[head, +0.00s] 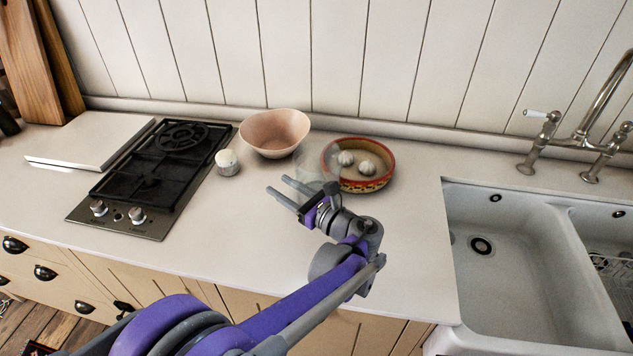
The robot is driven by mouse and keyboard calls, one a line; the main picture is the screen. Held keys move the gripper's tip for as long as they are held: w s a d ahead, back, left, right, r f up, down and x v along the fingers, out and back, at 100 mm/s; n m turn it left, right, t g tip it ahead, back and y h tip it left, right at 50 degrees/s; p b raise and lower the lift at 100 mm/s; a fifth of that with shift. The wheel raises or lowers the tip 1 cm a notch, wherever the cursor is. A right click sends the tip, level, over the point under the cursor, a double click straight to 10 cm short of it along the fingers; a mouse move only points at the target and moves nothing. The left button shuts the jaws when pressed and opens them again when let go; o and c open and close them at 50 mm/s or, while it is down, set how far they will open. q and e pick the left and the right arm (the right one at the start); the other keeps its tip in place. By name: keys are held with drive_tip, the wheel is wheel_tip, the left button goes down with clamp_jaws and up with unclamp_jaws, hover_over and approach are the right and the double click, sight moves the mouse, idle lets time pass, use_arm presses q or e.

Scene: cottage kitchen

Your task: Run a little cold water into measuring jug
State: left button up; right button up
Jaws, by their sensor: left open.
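A clear, see-through vessel that looks like the measuring jug (312,160) stands on the worktop, just left of a patterned bowl and overlapping its edge in the picture. Its outline is faint, and my gripper hides its lower part. My left gripper (277,186) is open, with its two grey fingers pointing left, in front of the jug. I see nothing between the fingers. The tap (603,90) has a curved metal spout and stands behind the sink at the right. One tap handle with a white lever (541,135) is at its left. My right gripper is out of view.
The white double sink (490,290) is at the right. A red-rimmed bowl (381,183) holds two pale bulbs. A pink bowl (274,132) and a small pale-topped pot (227,163) stand left of the jug. The gas hob (150,185) is further left. The front worktop is clear.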

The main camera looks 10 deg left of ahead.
use_arm(q)
clamp_jaws()
idle(1.4)
